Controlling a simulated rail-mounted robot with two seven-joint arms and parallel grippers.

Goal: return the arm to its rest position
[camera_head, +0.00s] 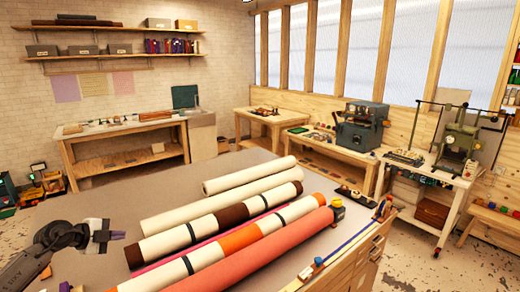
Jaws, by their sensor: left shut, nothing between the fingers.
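My left gripper (108,236) is over the left part of the grey table (85,205), with its arm coming in from the left edge. It is shut and empty. It is left of the rolls and apart from them. Several rolls lie side by side, slanting across the table: a cream roll (250,175) at the back, a cream roll with dark brown bands (190,233), an orange and white roll with black bands (215,258), and a coral roll (270,252) in front. A thin pink strip shows between two of them. My right gripper is not in view.
A blue strip (348,243) with small wooden end pieces runs along the table's right edge. A yellow and black item (337,205) stands near the rolls' far end. Workbenches with machines (361,125) line the back and right walls. The table's far left is bare.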

